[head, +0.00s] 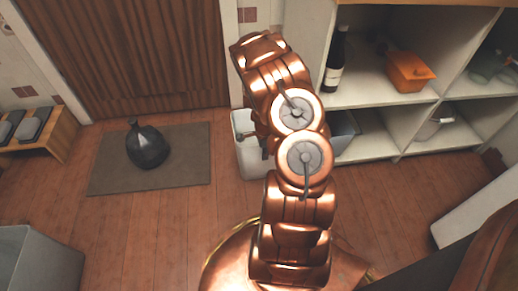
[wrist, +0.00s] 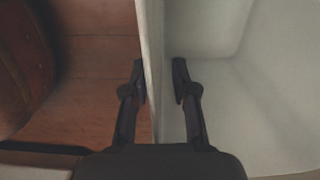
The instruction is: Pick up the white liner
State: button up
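The white liner (head: 246,160), an open white bin, stands on the floor by the shelf unit in the head view, partly hidden behind my arm. In the wrist view its wall (wrist: 153,40) runs upright between the two fingers of my gripper (wrist: 160,80). The left finger is outside the wall and close to it. The right finger is inside, with a gap to the wall. My gripper is open. The liner's inside (wrist: 250,90) looks empty where it shows. My arm mostly hides the gripper in the head view.
A white shelf unit (head: 375,97) stands right of the liner, holding a dark bottle (head: 335,62) and an orange pot (head: 408,72). A dark round bottle (head: 147,146) stands on a grey mat (head: 190,170). A grey bin (head: 38,265) is at lower left. Wooden floor (head: 150,225) is clear between.

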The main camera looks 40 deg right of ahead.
grip_shut()
